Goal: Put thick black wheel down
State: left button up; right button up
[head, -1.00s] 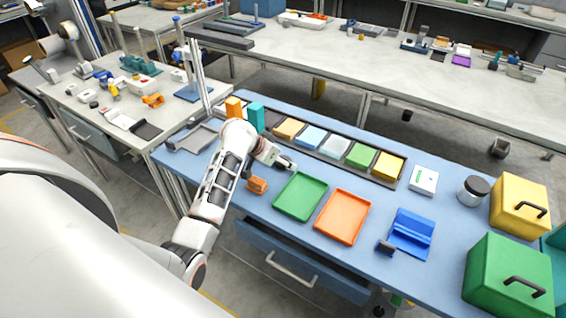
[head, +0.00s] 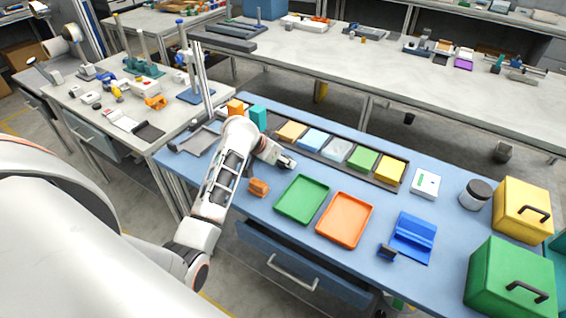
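I cannot make out a thick black wheel in the head view. My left arm reaches over the blue bench (head: 340,275), and my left gripper (head: 287,162) is at its end, just behind the green tray (head: 301,199) and in front of the row of coloured bins. The gripper is small and seen from behind the wrist, so I cannot tell whether its fingers are open, shut or holding something. My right gripper is not in view.
An orange tray (head: 344,219), a blue stand (head: 413,236) and a small orange block (head: 259,187) are on the bench. A black-lidded jar (head: 474,193), a yellow case (head: 522,208) and a green case (head: 510,278) stand at the right. A drawer (head: 290,268) is below.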

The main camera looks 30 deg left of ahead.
pick_arm(q)
notch_tip(320, 180, up, 25)
jog(key=d, duration=0.2)
jog(key=s+d+n+y, duration=0.1)
jog(key=s+d+n, duration=0.1)
jog(key=s+d, duration=0.7)
jog(key=s+f, duration=0.8)
jog(key=s, duration=0.1)
jog(key=shift+s+d+n+y, duration=0.3)
jog(key=shift+s+d+y, duration=0.05)
jog(key=shift+s+y, duration=0.05)
